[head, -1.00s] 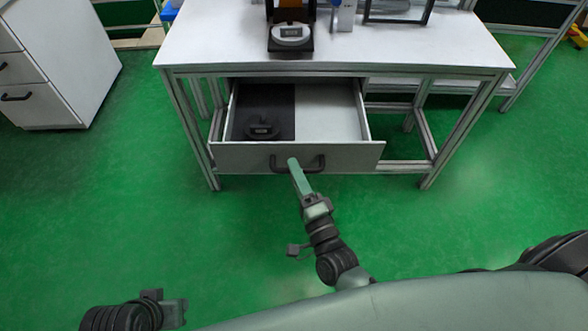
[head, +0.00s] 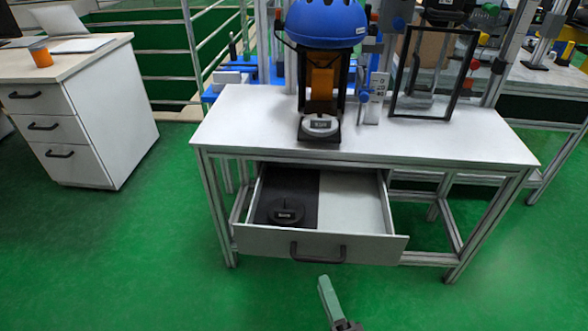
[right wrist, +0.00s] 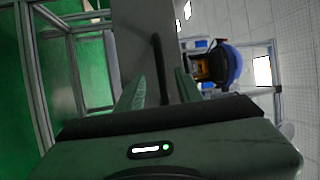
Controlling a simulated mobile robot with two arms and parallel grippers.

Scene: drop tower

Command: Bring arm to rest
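My right gripper (head: 324,281) is in front of the table's open drawer (head: 320,243), a little below its dark handle (head: 318,258) in the head view and apart from it. In the right wrist view the two fingers of this gripper (right wrist: 160,80) stand apart. The handle (right wrist: 158,60) shows beyond them, against the grey drawer front (right wrist: 135,35), and nothing is gripped. My left gripper is not in view.
The drawer holds a dark device (head: 286,214) on its black left half; its right half is empty. A blue helmet (head: 326,22) sits on a stand on the white table (head: 440,140). A drawer cabinet (head: 75,125) stands left. Green floor is free in front.

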